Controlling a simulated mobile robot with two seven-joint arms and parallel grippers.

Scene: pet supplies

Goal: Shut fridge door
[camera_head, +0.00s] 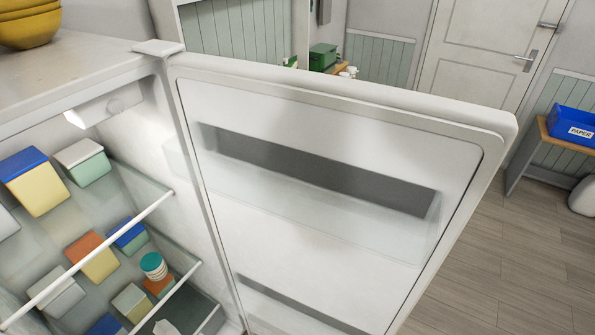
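The fridge door (310,250) stands wide open in the head view, hinged at the upper left, its inner side with clear shelves facing me. The fridge body (75,70) is at the left, with its inside exposed. Several boxes and tubs stand on its glass shelves, among them a blue-and-yellow box (35,182) and a green-and-white tub (83,162). Neither of my grippers is in view.
Yellow bowls (28,24) sit on top of the fridge. A blue paper bin (573,124) stands on a wooden bench at the right. A closed room door (490,50) is at the back. The wooden floor (500,270) right of the fridge door is clear.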

